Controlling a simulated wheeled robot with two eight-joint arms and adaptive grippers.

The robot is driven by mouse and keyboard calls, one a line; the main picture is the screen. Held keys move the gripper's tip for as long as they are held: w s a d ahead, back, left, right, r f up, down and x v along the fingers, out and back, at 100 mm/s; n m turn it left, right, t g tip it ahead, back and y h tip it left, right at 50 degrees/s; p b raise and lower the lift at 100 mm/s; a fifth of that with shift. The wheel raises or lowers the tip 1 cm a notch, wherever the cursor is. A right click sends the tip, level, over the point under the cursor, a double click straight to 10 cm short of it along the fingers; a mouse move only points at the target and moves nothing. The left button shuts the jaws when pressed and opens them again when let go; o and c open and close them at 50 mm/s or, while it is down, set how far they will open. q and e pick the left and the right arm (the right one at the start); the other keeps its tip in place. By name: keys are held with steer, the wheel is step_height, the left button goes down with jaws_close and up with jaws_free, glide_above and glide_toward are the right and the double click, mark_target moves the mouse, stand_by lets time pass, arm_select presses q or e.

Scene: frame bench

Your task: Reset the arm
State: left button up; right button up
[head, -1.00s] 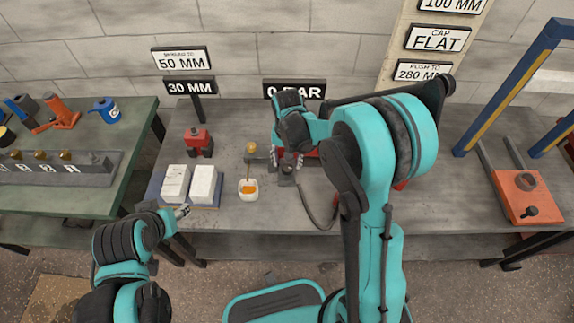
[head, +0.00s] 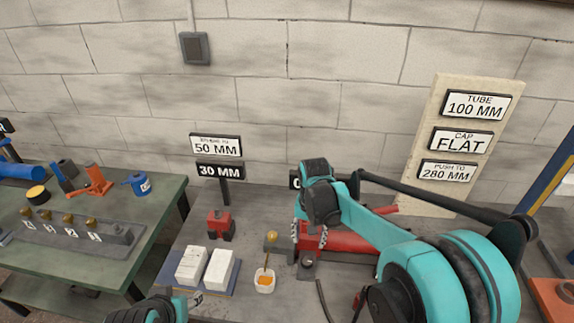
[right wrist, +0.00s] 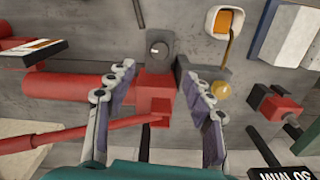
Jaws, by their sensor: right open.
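My right gripper (head: 310,236) is above the bench, over the left end of a red hydraulic pump (head: 345,238). In the right wrist view its two fingers (right wrist: 156,76) are spread apart with nothing held between them. The pump's red cylinder (right wrist: 75,88) and red lever (right wrist: 75,133) lie beneath and beside the fingers. Of my left arm, only the end with a small grey tip (head: 196,298) shows at the bottom edge of the head view, near the white blocks. Its jaw state cannot be made out.
White blocks (head: 206,266), a white cup with orange contents (head: 264,281) and a small red jack (head: 220,225) stand on the grey bench. A green table (head: 150,240) is at left. A sign board (head: 425,190) stands behind. My right arm covers much of the bench's right side.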

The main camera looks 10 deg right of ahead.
steer(key=shift+r, duration=0.1)
steer(key=s+d+r+n+t, duration=0.1)
steer(key=s+r+n+t, duration=0.1)
steer(key=s, duration=0.6)
steer(key=s+d+r+n+t, duration=0.1)
steer(key=s+r+n+t, duration=0.1)
steer(key=s+t, duration=0.3)
steer(key=shift+s+d+r+n, duration=0.4)
steer(key=shift+s+r, duration=0.5)
steer(key=shift+s, duration=1.1)
